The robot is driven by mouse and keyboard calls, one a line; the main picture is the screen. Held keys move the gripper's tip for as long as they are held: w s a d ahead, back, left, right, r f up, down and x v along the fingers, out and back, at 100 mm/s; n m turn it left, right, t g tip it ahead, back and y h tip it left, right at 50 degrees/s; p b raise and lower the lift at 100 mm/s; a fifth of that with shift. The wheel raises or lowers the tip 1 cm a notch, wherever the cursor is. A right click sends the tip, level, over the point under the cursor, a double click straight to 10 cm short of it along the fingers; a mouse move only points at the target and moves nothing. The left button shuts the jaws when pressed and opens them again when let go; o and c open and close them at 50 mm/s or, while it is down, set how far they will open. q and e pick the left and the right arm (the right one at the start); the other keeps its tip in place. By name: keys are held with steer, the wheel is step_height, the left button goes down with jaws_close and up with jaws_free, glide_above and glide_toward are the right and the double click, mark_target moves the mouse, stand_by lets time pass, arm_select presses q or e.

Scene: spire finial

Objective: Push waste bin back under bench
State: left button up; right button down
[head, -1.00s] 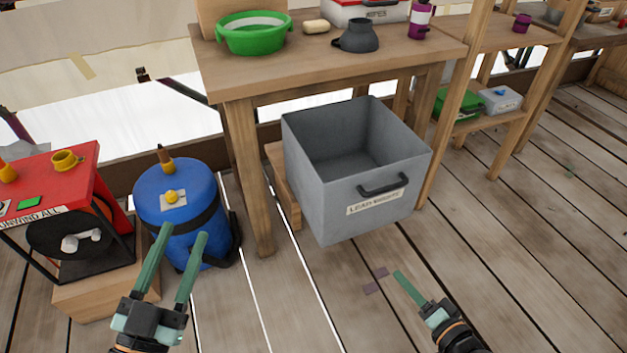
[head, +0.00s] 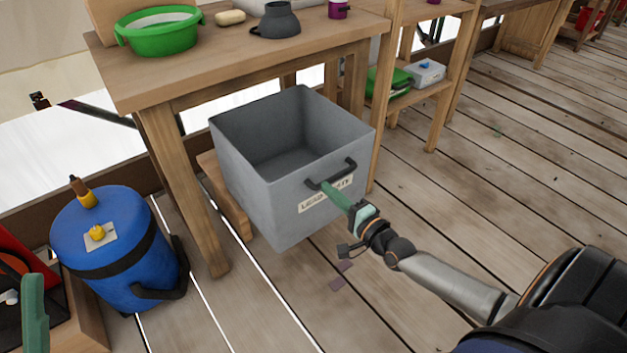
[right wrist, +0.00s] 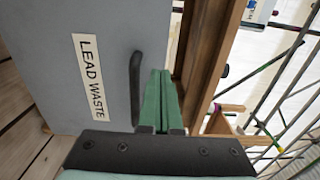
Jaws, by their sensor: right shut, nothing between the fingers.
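The waste bin (head: 262,205) is a grey open-topped box with a dark handle and a "LEAD WASTE" label on its front. It juts out in front of the wooden bench (head: 225,65), its back part under the bench top. My right gripper (head: 328,188) is shut and empty, its green fingers pointing at the bin's front beside the handle. In the right wrist view, the shut fingers (right wrist: 158,88) lie just right of the handle (right wrist: 136,88); I cannot tell whether they touch the bin. Only one finger of my left gripper (head: 34,310) shows at the lower left.
A blue canister (head: 115,250) stands left of the bench's front leg (head: 185,190). A green basin (head: 160,32) and a dark grey funnel-like vessel (head: 276,22) stand on the bench. Another wooden leg (head: 383,100) rises right of the bin.

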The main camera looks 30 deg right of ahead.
mark_target(306, 170)
arm_select(q)
step_height(306, 170, down, 2)
steer(key=shift+w+d+f+b, duration=0.1)
steer(key=shift+f+b, duration=0.05)
steer(key=shift+b, duration=0.7)
arm_select(e)
steer(key=w, duration=0.6)
steer(key=shift+w+a, duration=0.2)
steer(key=shift+a, duration=0.1)
arm_select(q)
steer(key=shift+w, duration=0.1)
arm_select(e)
steer(key=shift+w, duration=0.1)
